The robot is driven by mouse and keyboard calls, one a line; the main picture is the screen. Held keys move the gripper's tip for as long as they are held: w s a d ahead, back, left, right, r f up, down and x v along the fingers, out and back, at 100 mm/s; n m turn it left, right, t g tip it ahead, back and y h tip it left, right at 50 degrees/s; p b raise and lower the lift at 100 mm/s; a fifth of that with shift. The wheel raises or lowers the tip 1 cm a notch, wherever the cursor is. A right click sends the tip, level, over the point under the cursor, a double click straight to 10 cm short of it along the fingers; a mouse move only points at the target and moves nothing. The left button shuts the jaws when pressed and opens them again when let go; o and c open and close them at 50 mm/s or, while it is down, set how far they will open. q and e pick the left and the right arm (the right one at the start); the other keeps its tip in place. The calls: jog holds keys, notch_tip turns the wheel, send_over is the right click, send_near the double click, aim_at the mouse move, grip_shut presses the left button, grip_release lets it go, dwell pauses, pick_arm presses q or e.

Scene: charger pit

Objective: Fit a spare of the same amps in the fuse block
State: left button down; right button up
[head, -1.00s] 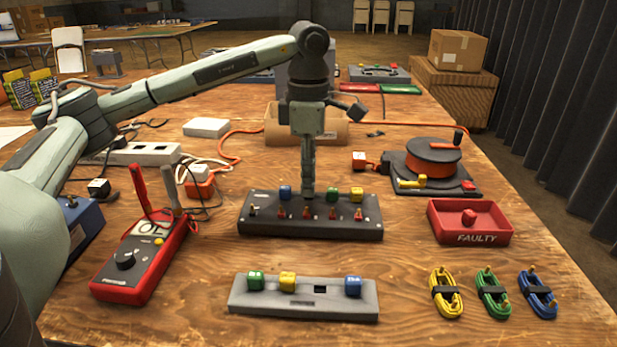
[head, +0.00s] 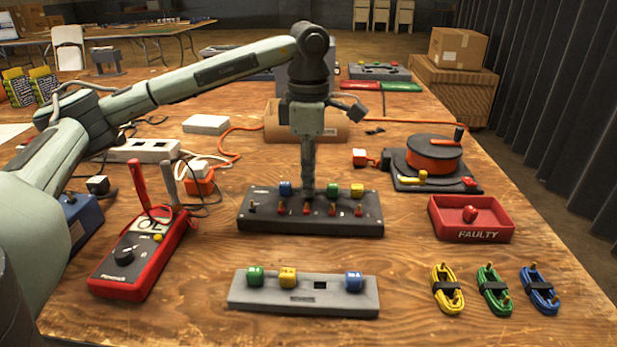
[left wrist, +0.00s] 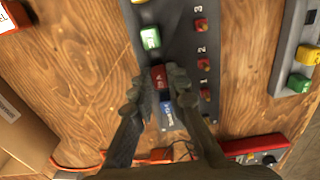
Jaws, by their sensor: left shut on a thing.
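The dark fuse block (head: 315,220) lies mid-table with a blue fuse (head: 285,188), a green fuse (head: 333,189) and a yellow fuse (head: 357,190) along its back. My left gripper (head: 307,190) points straight down between the blue and green ones. In the left wrist view its fingers are shut on a red fuse (left wrist: 158,77) at the block, in line with the others; I cannot tell how deep it sits. The grey spare holder (head: 250,301) in front has green, yellow and blue spares and one empty slot (head: 320,285). My right gripper is not in view.
A red FAULTY tray (head: 470,234) with a red fuse (head: 470,214) stands at right. A red multimeter (head: 137,262) with upright probes is at left. Coiled leads (head: 493,290) lie front right, an orange cable reel (head: 434,155) behind. Bare wood lies between block and holder.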

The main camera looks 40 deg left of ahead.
pick_arm(q)
jog(key=shift+f, duration=0.3)
dwell(0.5)
jog(key=c, duration=1.1)
grip_release()
jog(key=shift+r, duration=0.15)
jog(key=shift+r+p, duration=2.5)
jog(key=shift+r, duration=1.1)
